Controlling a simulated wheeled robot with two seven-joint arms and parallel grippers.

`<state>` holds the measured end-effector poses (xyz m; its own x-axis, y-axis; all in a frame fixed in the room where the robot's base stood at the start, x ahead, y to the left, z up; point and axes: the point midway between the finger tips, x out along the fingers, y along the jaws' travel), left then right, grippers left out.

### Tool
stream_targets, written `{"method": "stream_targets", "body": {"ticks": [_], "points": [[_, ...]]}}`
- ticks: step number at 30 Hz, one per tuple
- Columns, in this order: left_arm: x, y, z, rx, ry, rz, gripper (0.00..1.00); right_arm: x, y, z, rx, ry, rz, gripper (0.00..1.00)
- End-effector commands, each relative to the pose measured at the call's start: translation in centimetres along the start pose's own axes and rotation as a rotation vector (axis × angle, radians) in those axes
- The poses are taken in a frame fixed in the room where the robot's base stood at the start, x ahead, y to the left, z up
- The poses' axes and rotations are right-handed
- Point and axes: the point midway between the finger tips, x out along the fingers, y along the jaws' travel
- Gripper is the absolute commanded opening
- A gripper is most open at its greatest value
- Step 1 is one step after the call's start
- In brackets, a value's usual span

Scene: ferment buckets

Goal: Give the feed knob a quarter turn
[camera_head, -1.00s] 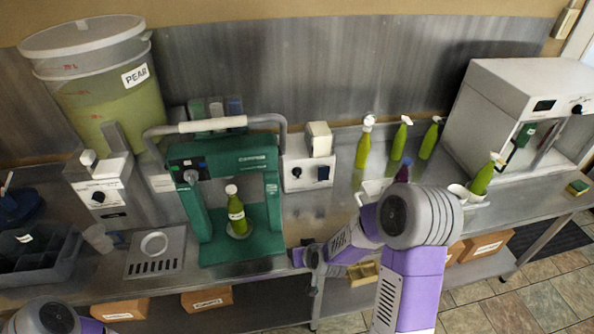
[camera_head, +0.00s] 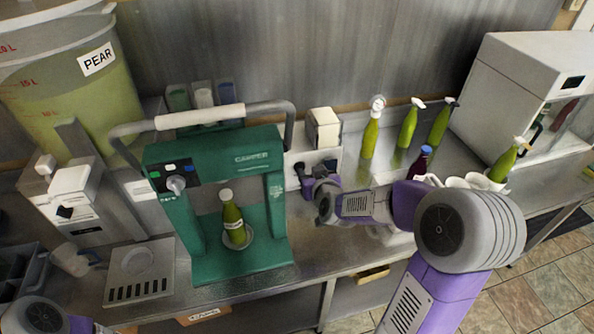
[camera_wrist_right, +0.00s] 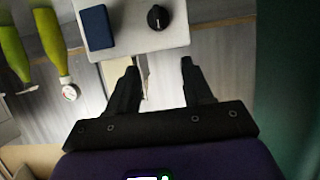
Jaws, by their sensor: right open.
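A black round knob (camera_wrist_right: 157,18) sits on a white box (camera_wrist_right: 135,35) beside a dark blue square, in the right wrist view. In the head view this white box (camera_head: 331,156) stands right of the green capper, and my right gripper (camera_head: 305,172) is in front of it, hiding its knob. In the wrist view my right gripper (camera_wrist_right: 158,68) is open and empty, its fingertips pointing at the box just short of the knob. Other knobs show on the capper (camera_head: 176,184) and the left grey unit (camera_head: 65,212); no label tells which is the feed knob. My left gripper is out of view.
A green bottle (camera_head: 233,220) stands in the capper, close left of my right gripper. Several green bottles (camera_head: 370,135) stand behind and right of my right arm. A large PEAR bucket (camera_head: 75,95) is at the left, a white cabinet (camera_head: 510,85) at the right.

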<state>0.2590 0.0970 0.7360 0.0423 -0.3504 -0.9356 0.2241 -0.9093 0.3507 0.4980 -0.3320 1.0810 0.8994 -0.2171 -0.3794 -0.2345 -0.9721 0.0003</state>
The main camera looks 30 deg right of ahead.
Motion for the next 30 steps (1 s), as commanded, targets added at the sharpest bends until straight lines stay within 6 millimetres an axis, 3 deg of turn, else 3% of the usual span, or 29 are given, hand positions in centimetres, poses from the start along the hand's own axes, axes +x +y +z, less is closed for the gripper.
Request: {"method": "stream_targets", "body": {"ticks": [1, 6, 11, 21, 30], "points": [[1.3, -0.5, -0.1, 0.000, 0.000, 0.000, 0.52, 0.5, 0.0, 1.3, 0.000, -0.001, 0.000, 0.51], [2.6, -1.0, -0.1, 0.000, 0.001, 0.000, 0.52, 1.1, 0.0, 2.6, 0.000, -0.001, -0.001, 0.51], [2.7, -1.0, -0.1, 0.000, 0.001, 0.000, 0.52, 2.2, -0.1, 2.7, 0.000, -0.002, -0.001, 0.51], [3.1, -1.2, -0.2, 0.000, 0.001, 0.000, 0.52, 7.3, 0.0, 2.6, -0.001, -0.002, -0.001, 0.51], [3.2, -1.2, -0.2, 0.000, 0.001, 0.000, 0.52, 8.7, -0.1, 2.5, 0.000, -0.001, -0.001, 0.51]]}}
